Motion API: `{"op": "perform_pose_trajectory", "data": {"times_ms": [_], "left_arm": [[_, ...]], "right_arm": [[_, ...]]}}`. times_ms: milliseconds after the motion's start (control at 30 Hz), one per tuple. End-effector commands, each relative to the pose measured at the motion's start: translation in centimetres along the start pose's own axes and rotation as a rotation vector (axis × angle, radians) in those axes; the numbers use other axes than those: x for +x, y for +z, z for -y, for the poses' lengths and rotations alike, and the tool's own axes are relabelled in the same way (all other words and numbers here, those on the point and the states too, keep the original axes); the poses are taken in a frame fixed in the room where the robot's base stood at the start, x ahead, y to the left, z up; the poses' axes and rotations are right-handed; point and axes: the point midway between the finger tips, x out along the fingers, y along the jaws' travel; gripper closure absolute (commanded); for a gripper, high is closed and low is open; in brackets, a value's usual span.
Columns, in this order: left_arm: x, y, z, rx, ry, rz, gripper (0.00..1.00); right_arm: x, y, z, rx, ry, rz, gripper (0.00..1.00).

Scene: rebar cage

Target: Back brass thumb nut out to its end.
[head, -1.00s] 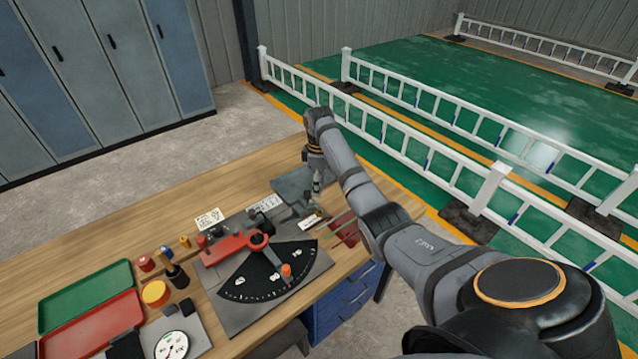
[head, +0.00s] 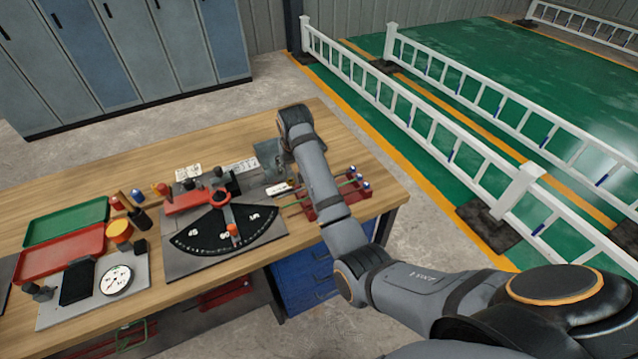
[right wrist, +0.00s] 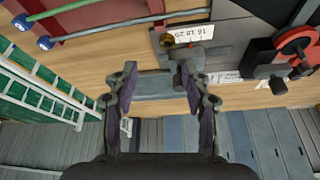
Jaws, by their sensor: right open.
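In the right wrist view the brass thumb nut (right wrist: 167,41) is a small gold-brown round piece at the left end of a white number label (right wrist: 193,33). It sits by a grey metal fixture (right wrist: 155,86) on the bench. My right gripper (right wrist: 157,70) is open, with nothing clearly held. Its fingers spread over the grey fixture, and the nut shows just beyond the fingertips. The right finger overlaps a dark upright part, and I cannot tell whether they touch. My left gripper is not in view.
A red rack (head: 333,209) with blue-ended rods is close to the right of the fixture. A black dial sector (head: 215,238) with a red arm (head: 192,201) lies left. Trays and a gauge (head: 116,280) are farther left. Bare wood (head: 85,183) shows at the back left.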

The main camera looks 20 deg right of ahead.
Motion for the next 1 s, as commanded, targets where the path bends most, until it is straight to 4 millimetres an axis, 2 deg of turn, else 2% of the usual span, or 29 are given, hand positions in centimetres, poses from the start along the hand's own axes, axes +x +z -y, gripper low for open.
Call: {"op": "perform_pose_trajectory", "data": {"times_ms": [167,267,367,500,700,1000], "left_arm": [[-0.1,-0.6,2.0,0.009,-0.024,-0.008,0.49],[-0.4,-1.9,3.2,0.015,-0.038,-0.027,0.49],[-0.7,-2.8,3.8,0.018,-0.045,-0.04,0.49],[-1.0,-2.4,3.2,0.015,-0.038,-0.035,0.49],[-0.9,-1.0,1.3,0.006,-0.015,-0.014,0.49],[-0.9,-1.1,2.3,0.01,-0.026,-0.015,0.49]], "right_arm": [[0.1,0.0,0.2,0.02,-0.001,-0.004,0.52],[1.2,0.0,0.2,0.018,0.001,-0.001,0.52],[3.2,0.0,0.1,0.018,0.001,0.0,0.52],[6.3,0.0,0.1,0.016,0.0,0.0,0.52],[9.4,0.0,0.2,0.017,-0.001,-0.002,0.52],[10.4,0.0,0.2,0.017,-0.002,-0.004,0.52]]}}
